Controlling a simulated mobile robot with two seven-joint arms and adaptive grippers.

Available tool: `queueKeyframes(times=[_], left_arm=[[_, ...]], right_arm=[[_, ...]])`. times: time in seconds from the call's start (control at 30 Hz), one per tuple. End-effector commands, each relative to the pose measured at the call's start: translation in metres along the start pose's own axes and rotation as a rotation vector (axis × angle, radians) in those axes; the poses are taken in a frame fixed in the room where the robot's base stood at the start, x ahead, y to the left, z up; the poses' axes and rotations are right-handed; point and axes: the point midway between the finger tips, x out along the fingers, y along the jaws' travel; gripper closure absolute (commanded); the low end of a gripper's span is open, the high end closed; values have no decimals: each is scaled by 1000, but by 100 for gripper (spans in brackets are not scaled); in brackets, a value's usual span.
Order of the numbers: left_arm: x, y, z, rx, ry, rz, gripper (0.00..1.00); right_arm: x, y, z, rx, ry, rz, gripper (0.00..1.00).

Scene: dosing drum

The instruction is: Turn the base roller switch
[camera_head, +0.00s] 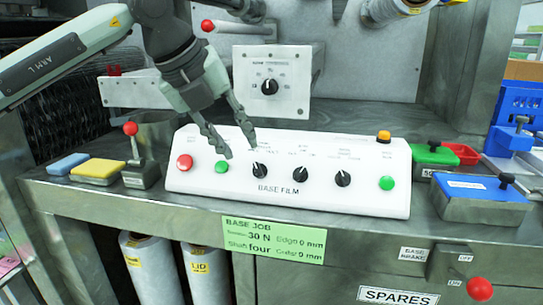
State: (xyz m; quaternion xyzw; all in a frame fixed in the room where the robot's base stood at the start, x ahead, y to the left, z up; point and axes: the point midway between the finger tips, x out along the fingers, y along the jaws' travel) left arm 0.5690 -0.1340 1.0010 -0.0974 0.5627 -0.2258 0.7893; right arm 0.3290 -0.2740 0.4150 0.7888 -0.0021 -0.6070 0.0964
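A white control box (375,197) marked BASE FILM stands on the steel bench. It carries three black rotary knobs in a row: a left knob (259,170), a middle knob (300,174) and a right knob (342,178). The small labels above them are too blurred to tell which is the roller switch. My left gripper (241,152) comes down from above, fingers apart and empty. Its fingertips are at the left knob's upper left, near a green button (222,167); I cannot tell whether they touch the panel. My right gripper is not in view.
A red button (184,162), another green button (387,183) and an orange button (384,136) are on the box. A red-balled lever (131,129) stands left, a blue block (487,198) right. A grey box (290,89) with one knob is behind. A green job card (274,240) hangs in front.

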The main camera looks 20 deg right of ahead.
Motion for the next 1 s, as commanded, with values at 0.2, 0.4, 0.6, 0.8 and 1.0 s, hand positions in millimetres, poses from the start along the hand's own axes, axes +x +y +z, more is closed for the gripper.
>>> queueKeyframes(times=[0.2,0.4,0.6,0.8,1.0], left_arm=[[6,0,0,-1,2,0,70],[35,0,-1,-1,4,0,70],[64,0,0,0,2,0,70],[77,0,0,0,0,-1,70],[78,0,0,0,0,-1,70]], right_arm=[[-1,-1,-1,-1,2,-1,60],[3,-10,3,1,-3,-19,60],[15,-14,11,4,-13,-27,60],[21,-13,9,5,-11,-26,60],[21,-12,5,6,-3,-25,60]])
